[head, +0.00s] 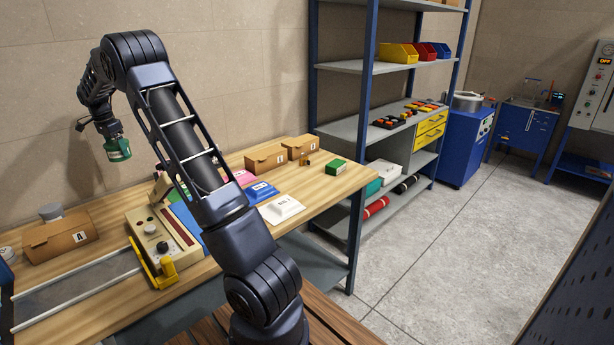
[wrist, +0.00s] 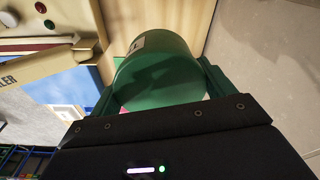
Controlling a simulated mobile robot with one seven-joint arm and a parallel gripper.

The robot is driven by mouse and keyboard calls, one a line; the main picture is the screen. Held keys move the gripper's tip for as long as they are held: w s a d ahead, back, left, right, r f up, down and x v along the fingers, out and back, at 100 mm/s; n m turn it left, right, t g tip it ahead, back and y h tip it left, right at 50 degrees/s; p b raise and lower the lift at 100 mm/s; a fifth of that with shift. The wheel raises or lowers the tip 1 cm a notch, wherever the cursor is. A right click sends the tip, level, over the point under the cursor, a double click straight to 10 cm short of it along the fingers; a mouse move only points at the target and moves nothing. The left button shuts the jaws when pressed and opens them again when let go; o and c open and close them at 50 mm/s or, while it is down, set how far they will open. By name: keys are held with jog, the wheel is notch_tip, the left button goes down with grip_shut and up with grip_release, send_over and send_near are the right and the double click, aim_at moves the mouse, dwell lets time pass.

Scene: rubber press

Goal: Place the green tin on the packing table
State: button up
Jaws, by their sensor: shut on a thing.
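The green tin (head: 117,149) is held in the air above the wooden packing table (head: 330,205), at the left near the wall. My gripper (head: 108,138) is shut on it from above. In the wrist view the green tin (wrist: 158,72) fills the middle between my two fingers (wrist: 155,95), with part of a pale label showing at its upper left. The tin is clear of the table top. Its exact height cannot be told.
A beige control box (head: 158,243) stands on the table under the arm. Cardboard boxes (head: 265,159), a box marked A (head: 62,240), coloured packets (head: 262,192) and a green block (head: 336,167) lie around. A blue-framed shelf (head: 400,68) stands right of the table. Bare wood shows between these.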

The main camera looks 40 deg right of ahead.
jog(key=s+d+m, duration=0.3)
jog(key=s+d, duration=0.1)
jog(key=d, duration=0.8)
jog(key=s+d+m+g, duration=0.1)
jog(key=s+d+m, duration=0.15)
jog(key=d, duration=0.95)
jog(key=s+d+m, duration=0.2)
jog(key=s+d, duration=0.3)
jog(key=d, duration=0.8)
jog(key=s+d+m, duration=0.8)
jog(key=s+d, duration=1.7)
jog(key=s, duration=0.2)
jog(key=shift+g+y, duration=0.3)
jog(key=shift+y, duration=0.1)
jog(key=f, duration=1.9)
jog(key=shift+w+f, duration=0.2)
jog(key=shift+f, duration=0.2)
jog(key=shift+f, duration=0.1)
jog(key=o, duration=1.4)
jog(key=shift+c, duration=0.2)
